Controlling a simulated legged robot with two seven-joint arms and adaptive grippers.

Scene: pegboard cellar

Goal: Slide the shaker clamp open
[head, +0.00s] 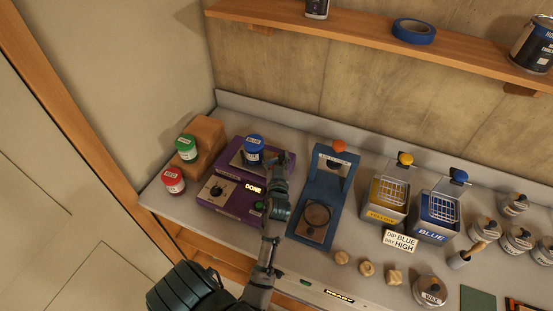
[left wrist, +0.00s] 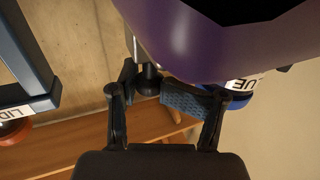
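The purple shaker (head: 222,193) stands on the bench at the left, with a lit DONE sign and a dark knob on its front. A blue-lidded can (head: 254,147) stands upright on it; its labelled side shows in the left wrist view (left wrist: 243,84). My left gripper (head: 281,162) is at the shaker's right side, beside the can. In the left wrist view, its fingers close around a black knob-shaped clamp handle (left wrist: 148,80) under the purple body. How far the clamp is slid is hidden. My right gripper is not in view.
A blue press-like stand (head: 321,190) is close to the right of my gripper. Yellow and blue dip tanks (head: 437,217) stand farther right. A shelf (head: 380,37) runs above.

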